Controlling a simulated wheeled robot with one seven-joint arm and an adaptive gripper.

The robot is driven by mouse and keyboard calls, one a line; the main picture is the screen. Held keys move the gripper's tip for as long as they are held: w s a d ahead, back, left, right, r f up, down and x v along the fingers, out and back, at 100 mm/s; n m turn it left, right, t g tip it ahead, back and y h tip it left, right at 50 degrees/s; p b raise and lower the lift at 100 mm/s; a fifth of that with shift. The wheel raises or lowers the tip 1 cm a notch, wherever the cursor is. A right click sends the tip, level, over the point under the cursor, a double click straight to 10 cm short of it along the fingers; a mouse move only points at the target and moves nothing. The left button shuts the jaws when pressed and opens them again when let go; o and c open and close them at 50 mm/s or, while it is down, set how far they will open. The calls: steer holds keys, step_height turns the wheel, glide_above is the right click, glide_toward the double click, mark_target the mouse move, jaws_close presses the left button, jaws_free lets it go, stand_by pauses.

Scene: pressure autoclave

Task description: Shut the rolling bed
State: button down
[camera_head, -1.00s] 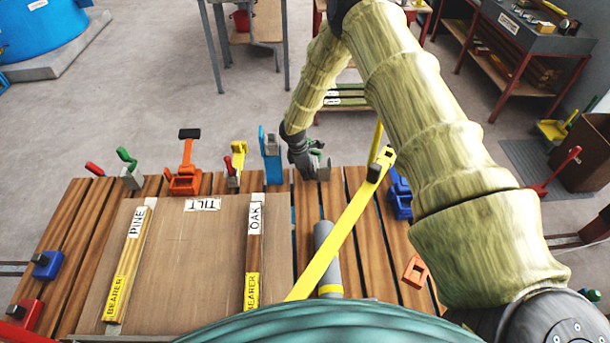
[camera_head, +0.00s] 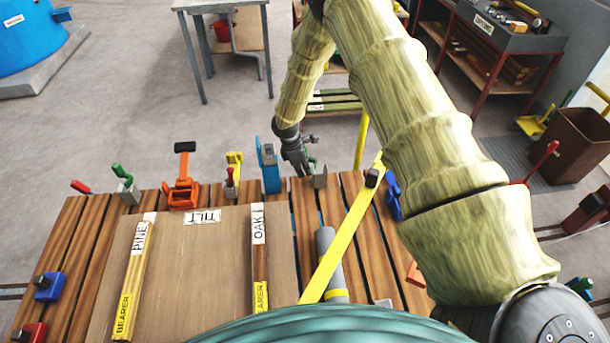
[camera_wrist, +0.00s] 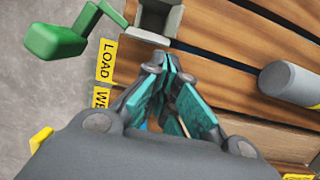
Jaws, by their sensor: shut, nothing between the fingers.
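The rolling bed (camera_head: 55,245) appears to be the slatted wooden bed across the lower middle of the head view. My gripper (camera_head: 302,170) hangs at the bed's far edge, beside a grey block with a green handle (camera_head: 313,162). In the wrist view my gripper's teal fingers (camera_wrist: 165,65) are shut and empty, just below the open grey block (camera_wrist: 158,20). I cannot tell whether the fingertips touch the block.
Several coloured clamps, including an orange one (camera_head: 183,190) and a blue one (camera_head: 269,168), line the far edge. Rails show on both sides. A blue tank (camera_head: 40,40) stands far left.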

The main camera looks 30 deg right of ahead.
steer(key=p+v, duration=0.6)
steer(key=v, duration=0.8)
steer(key=shift+a, duration=0.4)
steer(key=shift+w+f, duration=0.1)
steer(key=shift+f, duration=0.2)
steer(key=b, duration=0.9)
glide_above(310, 189)
steer(key=a, duration=0.1)
steer(key=f, duration=1.8)
steer(key=shift+w+a+f, duration=0.15)
steer(key=shift+w+a, duration=0.05)
steer(key=shift+w, duration=0.15)
steer(key=shift+s, duration=0.1)
